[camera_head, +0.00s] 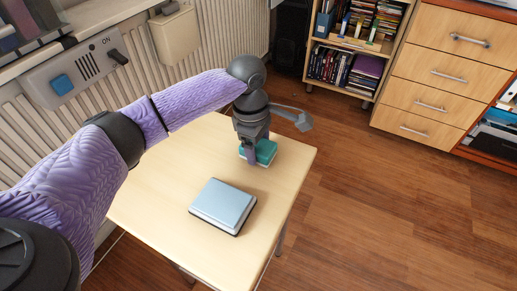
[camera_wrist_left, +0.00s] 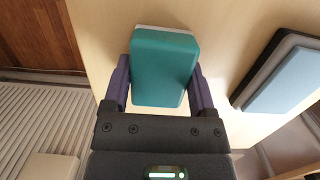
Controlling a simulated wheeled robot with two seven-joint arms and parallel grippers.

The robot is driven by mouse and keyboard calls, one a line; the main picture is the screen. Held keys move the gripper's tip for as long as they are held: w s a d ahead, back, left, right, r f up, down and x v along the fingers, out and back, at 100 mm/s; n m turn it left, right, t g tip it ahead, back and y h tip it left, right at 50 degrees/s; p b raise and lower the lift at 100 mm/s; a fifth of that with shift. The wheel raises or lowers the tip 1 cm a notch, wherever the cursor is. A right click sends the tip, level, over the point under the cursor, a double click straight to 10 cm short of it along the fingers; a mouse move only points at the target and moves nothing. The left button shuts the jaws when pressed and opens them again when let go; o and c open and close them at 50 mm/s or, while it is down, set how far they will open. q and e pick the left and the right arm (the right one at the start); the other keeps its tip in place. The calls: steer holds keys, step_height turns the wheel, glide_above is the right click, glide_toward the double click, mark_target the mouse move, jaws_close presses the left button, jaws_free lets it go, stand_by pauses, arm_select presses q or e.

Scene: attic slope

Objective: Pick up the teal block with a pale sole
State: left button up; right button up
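The teal block (camera_head: 265,151) with a pale sole is at the far right part of the table, below my left gripper (camera_head: 250,158). In the left wrist view the block (camera_wrist_left: 163,68) fills the space between the two purple fingers of the left gripper (camera_wrist_left: 162,75). A finger lies against each side of it, so the gripper appears shut on it. A strip of the pale sole shows at its far edge. I cannot tell whether it touches the table. My right gripper is not in view.
A light wooden table (camera_head: 170,180) carries a pale blue, dark-edged book-like block (camera_head: 223,206), nearer than the teal one and apart from it. A radiator (camera_head: 215,50) and a grey switch panel (camera_head: 75,70) stand behind the table. A bookcase (camera_head: 340,45) and drawers (camera_head: 440,75) are farther back.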

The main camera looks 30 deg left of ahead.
arm_select(q)
steer(key=c, duration=0.6)
step_height(320, 180, up, 10)
steer(key=p, duration=0.6)
steer(key=shift+r+p, duration=0.1)
steer(key=shift+p, duration=0.3)
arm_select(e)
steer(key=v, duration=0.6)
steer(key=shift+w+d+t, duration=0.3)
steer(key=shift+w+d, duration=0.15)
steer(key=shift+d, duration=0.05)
